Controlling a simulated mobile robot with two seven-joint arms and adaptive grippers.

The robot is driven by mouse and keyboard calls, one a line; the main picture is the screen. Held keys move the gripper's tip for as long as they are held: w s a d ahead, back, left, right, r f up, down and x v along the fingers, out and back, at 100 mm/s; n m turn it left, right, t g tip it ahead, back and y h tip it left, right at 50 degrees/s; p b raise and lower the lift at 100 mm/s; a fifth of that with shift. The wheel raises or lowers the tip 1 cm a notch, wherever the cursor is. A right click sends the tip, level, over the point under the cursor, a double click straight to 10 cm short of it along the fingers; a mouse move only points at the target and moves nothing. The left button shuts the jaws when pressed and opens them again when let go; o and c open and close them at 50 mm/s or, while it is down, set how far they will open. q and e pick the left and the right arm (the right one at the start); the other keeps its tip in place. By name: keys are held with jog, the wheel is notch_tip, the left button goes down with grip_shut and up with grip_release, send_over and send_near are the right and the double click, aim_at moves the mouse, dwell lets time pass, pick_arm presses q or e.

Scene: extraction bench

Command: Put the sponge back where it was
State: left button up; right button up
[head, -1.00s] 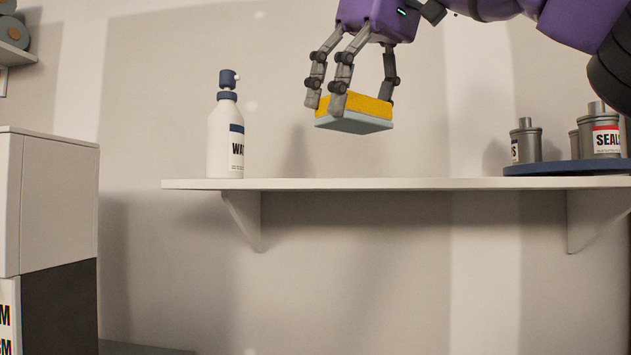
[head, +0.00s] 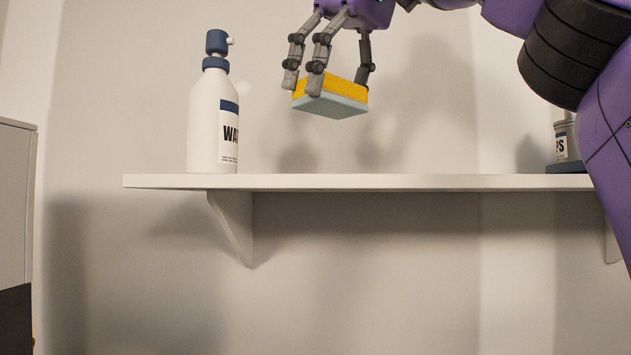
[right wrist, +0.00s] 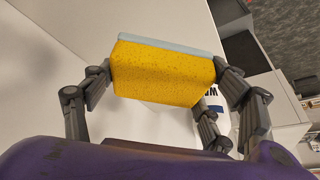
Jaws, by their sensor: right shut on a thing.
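The sponge (head: 331,97) is a yellow block with a pale blue-grey layer on its underside. My right gripper (head: 335,80) is shut on it and holds it in the air above the white wall shelf (head: 380,182). A clear gap shows between the sponge and the shelf. In the right wrist view the sponge (right wrist: 165,72) sits between the dark fingers, its yellow face toward the camera. My left gripper is not in view.
A white spray bottle (head: 212,120) with a blue top stands on the shelf, left of the sponge. A labelled canister (head: 562,142) stands on a dark base at the right, partly hidden by my arm. The shelf's middle is bare. A pale cabinet (head: 15,200) is at far left.

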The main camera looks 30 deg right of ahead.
aim_at(338, 109)
jog(key=shift+s+r, duration=0.1)
jog(key=shift+s, duration=0.55)
jog(key=shift+x, duration=0.9)
notch_tip(338, 109, down, 3)
jog(key=shift+d+r, duration=0.1)
jog(key=shift+d, duration=0.1)
jog(key=shift+a+f, duration=0.1)
jog(key=shift+f, duration=2.5)
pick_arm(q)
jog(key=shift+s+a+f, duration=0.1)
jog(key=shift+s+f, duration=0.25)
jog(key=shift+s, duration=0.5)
pick_arm(e)
jog(key=shift+s, duration=0.1)
